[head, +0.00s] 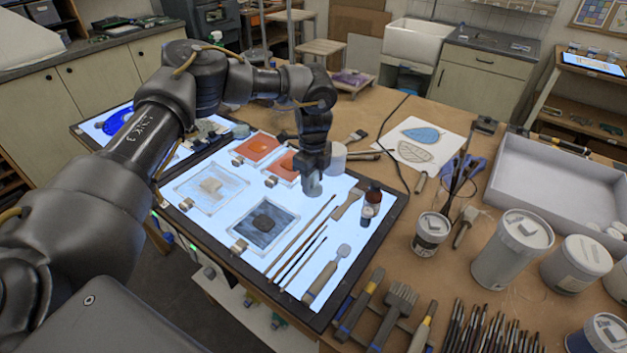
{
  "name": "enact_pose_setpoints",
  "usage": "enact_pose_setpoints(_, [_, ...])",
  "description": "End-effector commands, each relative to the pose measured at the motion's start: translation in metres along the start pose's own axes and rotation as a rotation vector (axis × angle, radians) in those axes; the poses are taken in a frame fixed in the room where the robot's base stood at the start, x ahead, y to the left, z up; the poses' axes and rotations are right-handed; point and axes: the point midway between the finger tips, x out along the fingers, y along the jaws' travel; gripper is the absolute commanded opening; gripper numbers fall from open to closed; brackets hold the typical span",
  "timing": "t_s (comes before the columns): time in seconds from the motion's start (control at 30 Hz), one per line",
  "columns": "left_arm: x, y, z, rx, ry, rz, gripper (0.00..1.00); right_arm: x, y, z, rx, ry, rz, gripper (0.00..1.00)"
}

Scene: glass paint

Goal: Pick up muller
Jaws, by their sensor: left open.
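My left gripper (312,184) points down over the lit panel (357,232), near its upper right part. It is open, but its fingers are small and partly hidden by the wrist, so the gap between them is hard to see. A pale grey, cylinder-shaped thing (338,157) stands just behind and to the right of the gripper, partly covered by it. It may be the muller, but I cannot tell for sure. I cannot tell whether the fingers touch anything. My right gripper is not in view.
Brushes (300,243), a wooden-handled tool (328,274) and a brown bottle (371,204) lie or stand on the panel near the gripper. Orange (257,147) and grey (265,224) painted panes lie left. Jars (511,247) and a white tray (560,187) fill the table's right.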

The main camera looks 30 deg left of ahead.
Motion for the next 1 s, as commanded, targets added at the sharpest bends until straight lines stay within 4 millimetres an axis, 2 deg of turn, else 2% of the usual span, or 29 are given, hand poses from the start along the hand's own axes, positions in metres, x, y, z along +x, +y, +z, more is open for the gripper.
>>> enact_pose_setpoints(0.23, [0.0026,-0.0002,0.0000,0.000,0.000,-0.001,0.47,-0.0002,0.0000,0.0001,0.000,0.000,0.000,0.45])
enact_pose_setpoints(0.27, [0.0026,-0.0002,0.0000,0.000,0.000,-0.001,0.45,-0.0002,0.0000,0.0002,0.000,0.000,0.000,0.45])
enact_pose_setpoints(0.6, [0.0022,-0.0001,0.0002,0.000,0.000,-0.001,0.00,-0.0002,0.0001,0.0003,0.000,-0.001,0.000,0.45])
enact_pose_setpoints(1.0, [-0.0018,-0.0008,0.0000,-0.001,0.001,-0.002,0.00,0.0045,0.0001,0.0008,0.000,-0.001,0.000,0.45])
